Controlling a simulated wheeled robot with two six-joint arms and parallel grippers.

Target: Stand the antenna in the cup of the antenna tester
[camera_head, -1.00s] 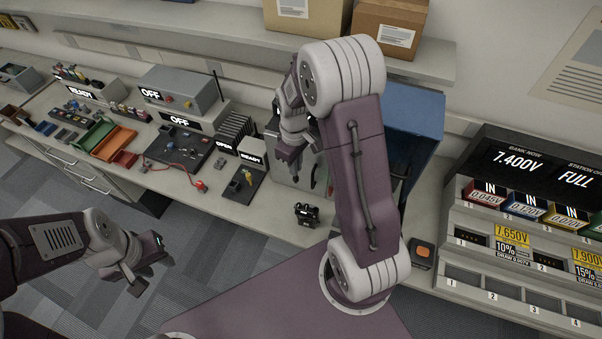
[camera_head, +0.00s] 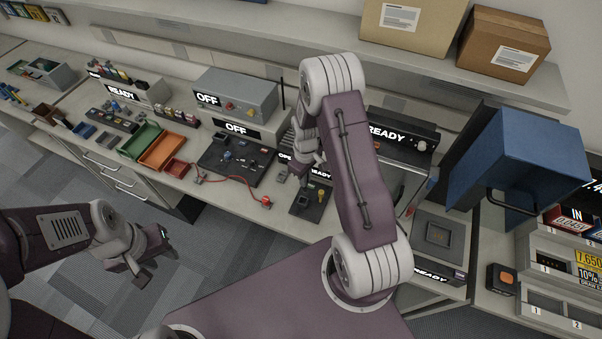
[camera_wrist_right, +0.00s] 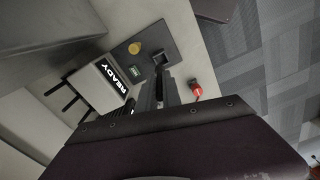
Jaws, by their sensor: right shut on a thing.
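The antenna tester (camera_head: 311,207) is a dark plate with a READY display, a yellow knob and a small black cup (camera_head: 300,201). In the right wrist view the cup (camera_wrist_right: 160,58) lies just beyond my right fingertips. My right gripper (camera_wrist_right: 160,92) is shut on a thin dark piece, seemingly the antenna (camera_wrist_right: 160,80), which points toward the cup. I cannot tell whether its end is in, touching or above the cup. In the head view my right gripper (camera_head: 306,170) is over the tester's back part. My left gripper (camera_head: 153,262) is open and empty, away from the bench.
A red cable with a red clip (camera_head: 266,201) lies left of the tester. A dark tool mat (camera_head: 235,160) and coloured bins (camera_head: 160,150) are further left. My right upper arm hides some bench.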

